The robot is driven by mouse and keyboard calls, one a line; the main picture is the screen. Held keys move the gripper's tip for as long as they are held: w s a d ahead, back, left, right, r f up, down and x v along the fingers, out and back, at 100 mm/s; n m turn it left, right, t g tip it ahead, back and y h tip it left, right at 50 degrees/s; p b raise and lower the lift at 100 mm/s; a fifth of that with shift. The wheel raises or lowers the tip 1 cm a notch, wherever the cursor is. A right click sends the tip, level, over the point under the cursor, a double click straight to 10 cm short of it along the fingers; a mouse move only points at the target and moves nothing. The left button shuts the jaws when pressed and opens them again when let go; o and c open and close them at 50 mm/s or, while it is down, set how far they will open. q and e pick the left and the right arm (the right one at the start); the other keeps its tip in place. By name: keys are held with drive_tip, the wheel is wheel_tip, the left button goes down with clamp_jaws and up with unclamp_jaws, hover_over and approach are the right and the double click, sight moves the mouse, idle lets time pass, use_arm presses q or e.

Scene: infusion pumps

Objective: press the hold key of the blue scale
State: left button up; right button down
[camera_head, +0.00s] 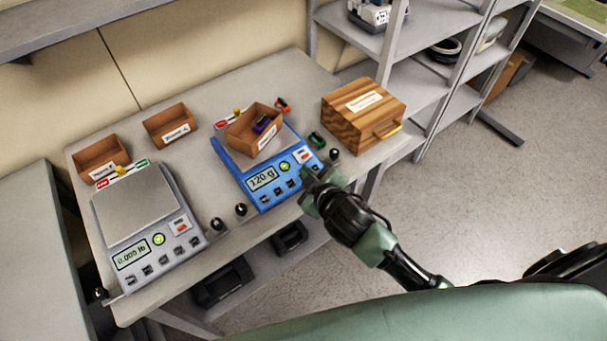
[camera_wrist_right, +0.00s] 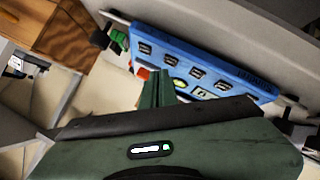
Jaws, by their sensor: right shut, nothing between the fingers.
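The blue scale (camera_head: 237,172) stands on the table with a display (camera_head: 262,179) reading 120 g. Its front panel has a round green key (camera_head: 285,166), a white-and-orange key (camera_head: 303,155) and a row of small dark keys; their labels are too small to read. My right gripper (camera_head: 309,179) is shut and empty at the right front of this panel. My left gripper is not in view.
A brown bin (camera_head: 240,138) with a purple item rests on the blue scale. A grey scale (camera_head: 135,205) stands left, two brown bins behind it. A wooden box (camera_head: 345,125) stands right. Small black knobs (camera_head: 240,209) line the table's front edge. Shelves stand at the back right.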

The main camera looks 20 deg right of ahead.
drive_tip(key=shift+f, duration=0.3)
drive_tip(key=shift+w+f, duration=0.1)
drive_tip(key=shift+f, duration=0.2)
idle(0.7)
drive_tip(key=shift+r+p, duration=0.75)
drive_tip(key=shift+p, duration=0.1)
drive_tip(key=r+p, duration=0.1)
drive_tip(key=s+r+p, duration=0.1)
drive_tip(key=r+p, duration=0.2)
drive_tip(key=p, duration=0.1)
drive_tip(key=shift+s+d+r, duration=0.25)
drive_tip(key=shift+s+r, duration=0.05)
drive_tip(key=shift+r, duration=0.1)
idle(0.6)
